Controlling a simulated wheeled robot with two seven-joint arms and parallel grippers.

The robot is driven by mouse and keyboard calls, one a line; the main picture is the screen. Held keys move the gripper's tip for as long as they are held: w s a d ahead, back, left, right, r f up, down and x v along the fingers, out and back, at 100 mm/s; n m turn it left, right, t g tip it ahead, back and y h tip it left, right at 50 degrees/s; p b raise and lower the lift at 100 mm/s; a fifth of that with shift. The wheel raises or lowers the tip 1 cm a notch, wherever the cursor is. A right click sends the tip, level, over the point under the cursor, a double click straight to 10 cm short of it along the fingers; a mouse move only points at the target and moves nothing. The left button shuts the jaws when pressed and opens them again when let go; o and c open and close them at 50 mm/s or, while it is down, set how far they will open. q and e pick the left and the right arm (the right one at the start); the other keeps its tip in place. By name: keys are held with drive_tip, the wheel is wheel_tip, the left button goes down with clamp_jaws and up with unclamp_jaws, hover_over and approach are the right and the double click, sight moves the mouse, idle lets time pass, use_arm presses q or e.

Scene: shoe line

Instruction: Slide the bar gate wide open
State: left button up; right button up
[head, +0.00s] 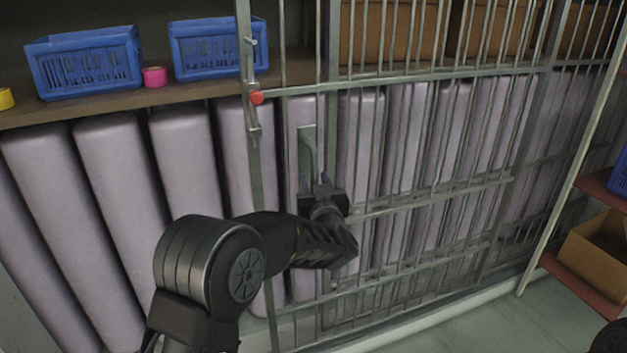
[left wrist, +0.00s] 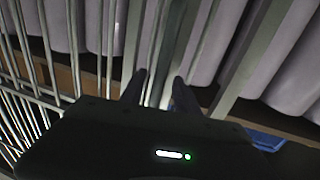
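The grey bar gate (head: 432,208) stands upright in front of the shelving, its bars showing doubled toward the right. A post (head: 250,170) with a red knob (head: 257,97) and a latch-like fitting is at the left end of the bars. A flat grey upright handle (head: 308,148) is just right of this post. My left gripper (head: 322,188) is at the lower end of the handle. In the left wrist view, its two fingers (left wrist: 160,88) stand apart with grey upright metal between or just beyond them; contact is unclear. My right gripper is not in view.
Tall lilac padded columns (head: 105,190) fill the space behind, unbarred at the left. Blue baskets (head: 85,63) and a pink roll (head: 154,77) are on the shelf above. A cardboard box (head: 597,250) is on a red shelf at the right. Open floor (head: 470,320) lies in front.

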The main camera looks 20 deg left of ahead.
use_arm(q)
drive_tip(key=v, duration=0.6)
drive_tip(key=shift+s, duration=0.25)
drive_tip(key=shift+d, duration=0.15)
drive_tip(key=d+f+m+g+h, duration=0.1)
drive_tip(key=d+f+m+h, duration=0.1)
drive_tip(key=d+f+h, duration=0.55)
drive_tip(key=s+d+f+m+g+h+p, duration=0.1)
drive_tip(key=s+d+f+g, duration=0.2)
drive_tip(key=s+f, duration=0.45)
drive_tip(key=s+d+f+m+g+h, duration=0.15)
drive_tip(key=s+f, duration=0.25)
drive_tip(key=f, duration=0.6)
drive_tip(key=s+f+g+p, duration=0.1)
drive_tip(key=s+f+g, duration=0.2)
drive_tip(key=s, duration=0.7)
drive_tip(key=s+f+g+h+p, duration=0.1)
drive_tip(key=s+f+g, duration=0.2)
drive_tip(key=s+f, duration=0.3)
drive_tip(key=s+f+n+g+h+p, duration=0.1)
drive_tip(key=s+f+g, duration=0.3)
drive_tip(key=s, duration=1)
drive_tip(key=shift+d+f+p, duration=0.35)
drive_tip(key=shift+f+p, duration=0.05)
drive_tip(key=shift+p, duration=0.2)
